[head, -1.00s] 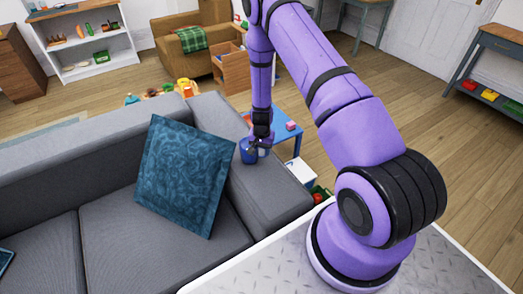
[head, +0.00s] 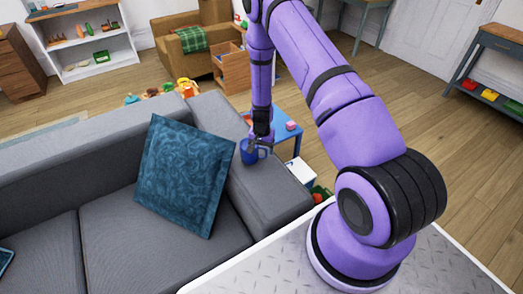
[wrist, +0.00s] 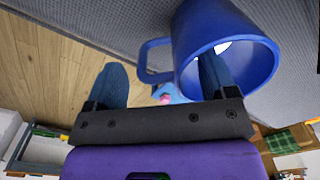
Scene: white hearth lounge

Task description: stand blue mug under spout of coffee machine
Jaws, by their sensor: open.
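The blue mug (head: 248,154) stands on the grey sofa's right armrest in the head view. In the wrist view the mug (wrist: 226,40) is large at the upper right, its open mouth facing the camera and its handle pointing left. My gripper (head: 262,141) is just above the mug; in the wrist view my gripper (wrist: 163,66) is open. The mug's handle shows between its two fingers, and the right finger overlaps the mug's mouth. I cannot tell whether that finger is inside the mug or touches it. No coffee machine is in view.
The grey sofa (head: 150,245) carries a teal cushion (head: 185,175) left of the mug. A low blue table (head: 286,127) with a pink item stands just beyond the armrest. Toys lie on the floor behind the sofa. Open wooden floor (head: 350,110) lies at the right.

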